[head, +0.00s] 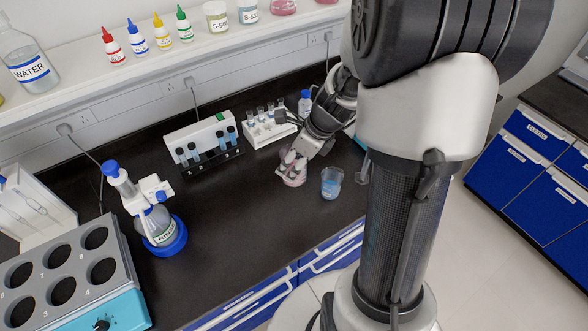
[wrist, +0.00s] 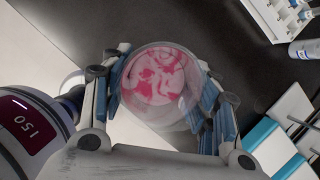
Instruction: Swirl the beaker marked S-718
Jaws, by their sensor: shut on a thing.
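A clear beaker with mottled pink and white contents (wrist: 158,74) sits between the blue-padded fingers of my gripper (wrist: 163,88) in the wrist view. The fingers are shut on its sides. In the head view my gripper (head: 292,161) reaches down over the dark bench with this beaker (head: 294,180) in it. I cannot tell whether its base touches the bench. No S-718 mark can be read on it. A second beaker with blue liquid (head: 331,184) stands just to the right of my gripper.
Behind are a rack with dark-capped vials (head: 208,147) and a white tube rack (head: 268,127). The bench between is clear. Bottles line the shelf (head: 80,75).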

